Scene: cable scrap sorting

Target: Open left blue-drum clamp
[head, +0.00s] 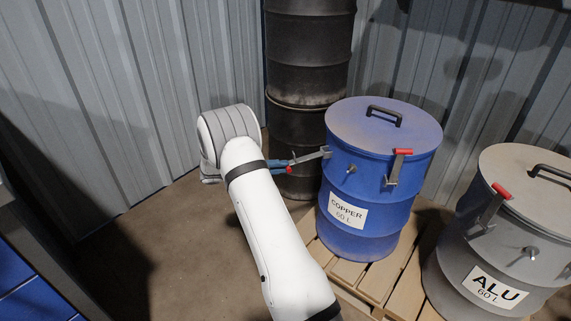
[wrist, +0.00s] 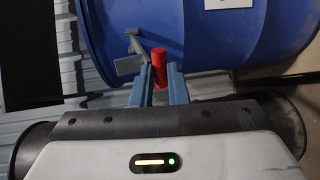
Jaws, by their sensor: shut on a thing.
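The blue drum (head: 378,221), labelled COPPER 60 L, stands upright with its lid (head: 372,130) on. Its left clamp lever (head: 310,157) sticks out from the rim to the left, swung away from the drum wall. My gripper (head: 283,166) is at the lever's outer end, left of the drum. In the wrist view my gripper's two blue-grey fingers (wrist: 162,85) are shut on the red handle grip (wrist: 159,62), whose upper part shows above them. The right clamp (head: 393,170) stands upright against the drum wall, its red grip at lid height.
A grey drum (head: 460,264) labelled ALU stands close by on the right. A dark drum stack (head: 307,75) is behind the gripper, near the corrugated wall (head: 140,90). The floor at left is clear.

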